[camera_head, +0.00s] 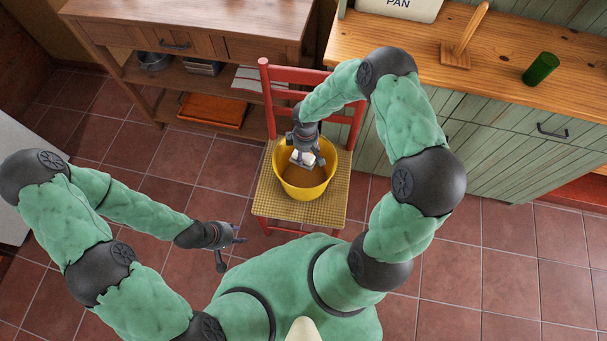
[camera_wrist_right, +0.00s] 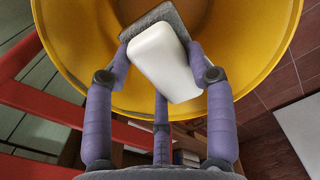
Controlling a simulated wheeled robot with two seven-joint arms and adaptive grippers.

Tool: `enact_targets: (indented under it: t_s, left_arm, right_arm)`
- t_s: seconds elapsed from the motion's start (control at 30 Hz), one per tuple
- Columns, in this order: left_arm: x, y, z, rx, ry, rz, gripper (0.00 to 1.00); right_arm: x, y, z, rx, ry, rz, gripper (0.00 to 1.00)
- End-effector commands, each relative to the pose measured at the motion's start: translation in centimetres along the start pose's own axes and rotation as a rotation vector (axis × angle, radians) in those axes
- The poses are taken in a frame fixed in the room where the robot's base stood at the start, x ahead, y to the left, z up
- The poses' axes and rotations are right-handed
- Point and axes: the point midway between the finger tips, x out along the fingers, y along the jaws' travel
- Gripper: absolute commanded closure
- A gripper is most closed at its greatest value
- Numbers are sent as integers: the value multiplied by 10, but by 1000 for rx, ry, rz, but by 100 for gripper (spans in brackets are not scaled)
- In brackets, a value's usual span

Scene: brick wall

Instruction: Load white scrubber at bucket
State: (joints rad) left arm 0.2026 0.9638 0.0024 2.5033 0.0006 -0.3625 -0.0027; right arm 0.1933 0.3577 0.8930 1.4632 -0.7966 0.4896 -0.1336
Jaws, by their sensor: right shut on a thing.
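A yellow bucket (camera_head: 316,181) stands on the woven seat of a red chair; its yellow wall fills much of the right wrist view (camera_wrist_right: 262,35). My right gripper (camera_head: 303,158) is over the bucket's opening, pointing down into it. In the right wrist view my right gripper (camera_wrist_right: 160,75) is shut on the white scrubber (camera_wrist_right: 165,62), a white block with a grey pad. The scrubber (camera_head: 302,157) looks to be at or within the rim; I cannot tell whether it touches the bucket. My left gripper (camera_head: 232,236) is empty and open, left of the chair.
The red chair (camera_head: 265,90) has its back behind the bucket, close to my right arm. A wooden cabinet (camera_head: 190,40) stands at the back left. The tiled floor is clear.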

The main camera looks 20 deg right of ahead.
Motion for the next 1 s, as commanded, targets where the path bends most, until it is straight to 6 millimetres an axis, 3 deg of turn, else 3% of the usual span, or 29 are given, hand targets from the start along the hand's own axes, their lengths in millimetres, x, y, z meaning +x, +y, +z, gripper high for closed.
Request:
enact_targets:
  t_s: [0.7,1.0]
  left_arm:
    - [-35,12,1,0,0,0,60]
    - [-41,15,2,0,0,0,60]
  right_arm:
    - [-52,0,0,1,0,0,71]
    - [-62,0,0,0,-1,0,71]
